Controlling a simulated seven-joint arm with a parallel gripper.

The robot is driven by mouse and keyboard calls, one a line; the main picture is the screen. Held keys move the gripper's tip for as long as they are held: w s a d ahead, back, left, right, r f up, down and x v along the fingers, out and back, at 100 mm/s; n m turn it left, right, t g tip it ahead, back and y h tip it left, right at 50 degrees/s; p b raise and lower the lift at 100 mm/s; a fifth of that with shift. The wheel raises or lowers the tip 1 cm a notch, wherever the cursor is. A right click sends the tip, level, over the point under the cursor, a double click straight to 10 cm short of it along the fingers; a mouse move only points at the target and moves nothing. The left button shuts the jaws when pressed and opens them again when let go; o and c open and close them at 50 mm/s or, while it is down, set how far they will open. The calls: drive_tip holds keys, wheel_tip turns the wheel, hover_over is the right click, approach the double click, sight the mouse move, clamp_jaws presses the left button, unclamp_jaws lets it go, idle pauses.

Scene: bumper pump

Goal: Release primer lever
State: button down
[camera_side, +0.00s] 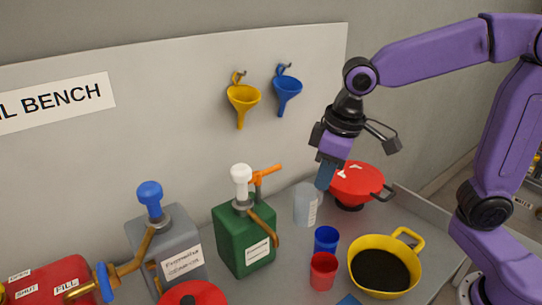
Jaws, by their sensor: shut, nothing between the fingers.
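A green can (244,240) with a white pump knob (241,174) and a brown spout stands on the bench. An orange lever (267,173) sticks out to the upper right beside its knob; it looks like the primer lever, though no label shows this. My gripper (324,184) is shut and empty, pointing down to the right of the lever and apart from it. Its tip is close to a clear container (305,204) and a red bowl-like vessel (353,184); I cannot tell whether it touches either.
A grey can (178,234) with a blue knob stands left of the green one. A red tank (50,279) is at the far left. Blue (326,239) and red (323,271) cups and a yellow pan (414,283) stand in front. Yellow (243,96) and blue (287,87) funnels hang behind.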

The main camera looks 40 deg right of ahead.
drive_tip(key=w+a+r+m+t, duration=0.1)
drive_tip(key=w+r+m, duration=0.25)
drive_tip(key=w, duration=0.65)
wheel_tip(320, 180, up, 3)
drive_tip(key=m+t, duration=0.1)
drive_tip(key=m, duration=0.2)
hover_over(265, 173)
drive_tip(key=w+d, duration=0.2)
drive_tip(key=d, duration=0.1)
drive_tip(key=shift+w+d+f+h, duration=0.1)
drive_tip(key=shift+w+f+h, duration=0.1)
drive_tip(key=shift+h, duration=0.2)
wheel_tip(265, 173, down, 10)
drive_tip(key=shift+s, duration=0.25)
